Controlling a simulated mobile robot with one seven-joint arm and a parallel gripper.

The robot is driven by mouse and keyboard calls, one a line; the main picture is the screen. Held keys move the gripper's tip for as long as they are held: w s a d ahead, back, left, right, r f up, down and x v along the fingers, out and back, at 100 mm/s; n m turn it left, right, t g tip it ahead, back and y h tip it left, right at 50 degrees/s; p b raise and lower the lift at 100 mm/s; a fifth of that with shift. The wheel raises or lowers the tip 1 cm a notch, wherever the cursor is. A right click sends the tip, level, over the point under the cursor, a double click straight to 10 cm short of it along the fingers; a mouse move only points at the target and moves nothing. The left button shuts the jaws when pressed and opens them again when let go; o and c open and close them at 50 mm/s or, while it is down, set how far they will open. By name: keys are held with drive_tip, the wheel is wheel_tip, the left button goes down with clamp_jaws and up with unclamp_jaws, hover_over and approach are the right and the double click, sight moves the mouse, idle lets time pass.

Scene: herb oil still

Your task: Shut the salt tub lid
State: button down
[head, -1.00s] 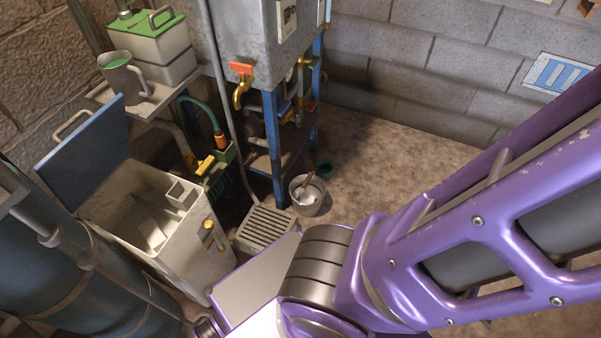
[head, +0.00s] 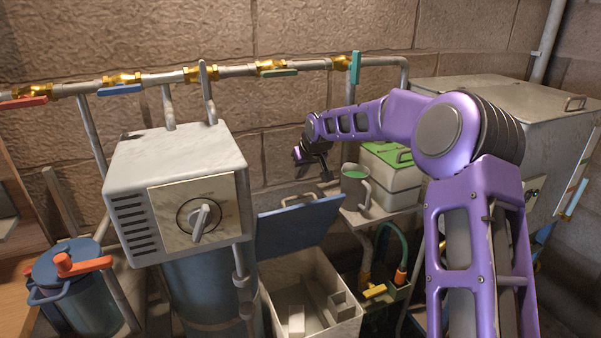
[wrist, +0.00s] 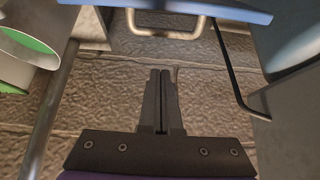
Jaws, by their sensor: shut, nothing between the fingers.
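The salt tub (head: 352,322) is the pale open bin at bottom centre of the head view, with loose pale blocks or dividers inside. Its blue lid (head: 299,226) stands raised at the back. In the wrist view the lid's edge (wrist: 190,8) crosses the top, with its metal loop handle (wrist: 168,33) just below. My gripper (head: 326,176) is above the lid's upper edge, close to the wall in the head view. In the wrist view its two dark fingers (wrist: 162,74) are together and empty, pointing towards the handle with a gap between them.
A grey mug (head: 354,190) and a green-lidded box (head: 390,178) stand on a shelf right of my gripper. A control box with a dial (head: 200,216) is left of the lid. Pipes with valves (head: 200,75) run along the wall above.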

drive_tip(key=shift+w+a+f, duration=0.1)
drive_tip(key=shift+f, duration=1.65)
drive_tip(key=shift+w+a+f, duration=0.1)
drive_tip(key=shift+f, duration=1.6)
drive_tip(key=shift+d+f, duration=0.1)
